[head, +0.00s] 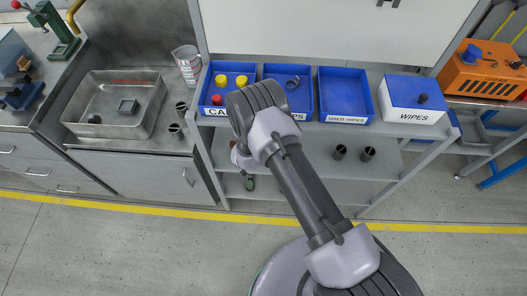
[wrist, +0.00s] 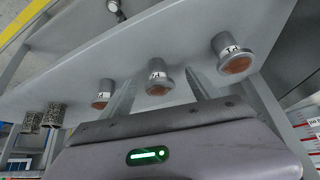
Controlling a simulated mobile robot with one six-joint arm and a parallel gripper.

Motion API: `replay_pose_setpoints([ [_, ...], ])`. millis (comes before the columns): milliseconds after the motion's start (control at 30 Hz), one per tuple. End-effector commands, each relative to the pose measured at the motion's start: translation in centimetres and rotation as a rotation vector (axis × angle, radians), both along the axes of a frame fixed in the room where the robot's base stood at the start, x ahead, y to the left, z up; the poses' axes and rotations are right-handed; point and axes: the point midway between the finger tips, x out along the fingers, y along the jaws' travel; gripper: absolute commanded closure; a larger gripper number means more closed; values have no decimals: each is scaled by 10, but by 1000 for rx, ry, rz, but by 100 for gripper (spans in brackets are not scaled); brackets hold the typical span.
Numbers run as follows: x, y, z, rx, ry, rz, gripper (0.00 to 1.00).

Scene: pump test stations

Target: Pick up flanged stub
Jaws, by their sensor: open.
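Three grey flanged stubs show in the wrist view, each with a white label and an orange-brown round end: left (wrist: 103,93), middle (wrist: 158,80) and right (wrist: 236,56). They are against a pale grey shelf surface, and the view is tilted. My gripper (wrist: 185,125) fills the lower part of the wrist view, with a green light on its body. It is open, and no stub is seen held in it. Its fingertips are not clearly seen. In the head view my arm hides most of the gripper and the shelf area around it.
Two dark cylinders (head: 354,153) stand on the lower shelf. Blue bins (head: 344,94) and a wipes box (head: 413,99) line the shelf above. A metal tray (head: 116,103) is on the left bench. Two mesh-textured cylinders (wrist: 44,118) show in the wrist view. The floor in front is clear.

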Motion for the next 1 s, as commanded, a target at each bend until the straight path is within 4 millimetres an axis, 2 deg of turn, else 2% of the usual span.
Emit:
replay_pose_setpoints([
  [200,26,-12,-31,1,1,-2,29],
  [300,33,-13,-41,1,1,-1,29],
  [533,34,-13,-40,0,1,1,29],
  [900,34,-13,-40,0,1,0,100],
  [1000,34,-13,-40,1,0,1,100],
])
